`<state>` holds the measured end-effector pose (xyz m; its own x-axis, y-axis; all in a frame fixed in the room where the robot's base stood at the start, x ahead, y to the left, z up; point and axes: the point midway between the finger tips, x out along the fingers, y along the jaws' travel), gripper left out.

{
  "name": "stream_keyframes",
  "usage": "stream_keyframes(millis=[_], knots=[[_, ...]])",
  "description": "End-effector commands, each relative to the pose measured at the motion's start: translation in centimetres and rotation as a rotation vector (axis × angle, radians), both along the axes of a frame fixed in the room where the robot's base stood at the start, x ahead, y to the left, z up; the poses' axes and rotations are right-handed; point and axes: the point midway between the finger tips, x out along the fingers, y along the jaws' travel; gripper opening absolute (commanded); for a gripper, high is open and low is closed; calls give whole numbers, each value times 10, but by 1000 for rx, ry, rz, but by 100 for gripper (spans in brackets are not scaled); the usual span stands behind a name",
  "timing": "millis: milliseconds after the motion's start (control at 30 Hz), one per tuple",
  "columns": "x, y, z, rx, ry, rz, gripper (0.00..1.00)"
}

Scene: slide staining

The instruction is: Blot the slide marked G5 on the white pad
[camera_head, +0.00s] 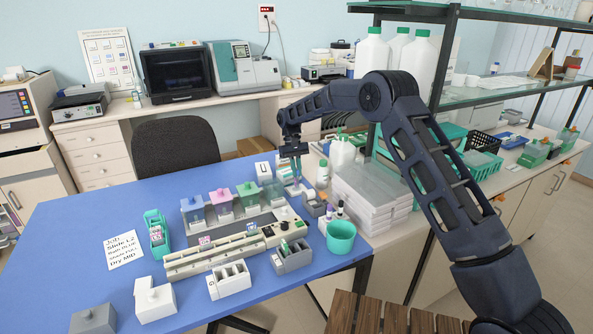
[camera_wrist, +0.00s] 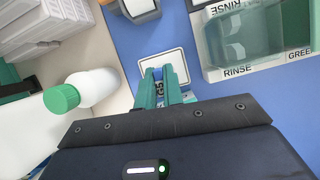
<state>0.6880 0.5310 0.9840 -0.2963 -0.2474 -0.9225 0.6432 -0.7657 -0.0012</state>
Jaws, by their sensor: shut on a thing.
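My gripper (camera_wrist: 165,82) is shut on the slide marked G5 (camera_wrist: 160,88), whose label shows between the teal fingers in the wrist view. The slide's lower end is mostly hidden by the fingers. The white pad (camera_wrist: 176,58) is a pale square with a dark outline on the blue table, just beyond the fingertips. The fingertips overlap the pad in this view; I cannot tell whether the slide touches it. In the head view my gripper (camera_head: 296,172) points down over the table's back right part, above the pad (camera_head: 297,189).
A clear RINSE tank (camera_wrist: 238,72) stands right of the pad. A white bottle with a green cap (camera_wrist: 92,88) stands to the left. Stacked white boxes (camera_head: 372,198), a teal cup (camera_head: 341,237) and a staining row with coloured jars (camera_head: 221,203) are nearby.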

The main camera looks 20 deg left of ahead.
Motion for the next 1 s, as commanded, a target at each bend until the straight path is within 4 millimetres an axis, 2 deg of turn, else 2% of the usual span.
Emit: stream_keyframes(millis=[1000], knots=[[0,0,-7,0,0,0,0]])
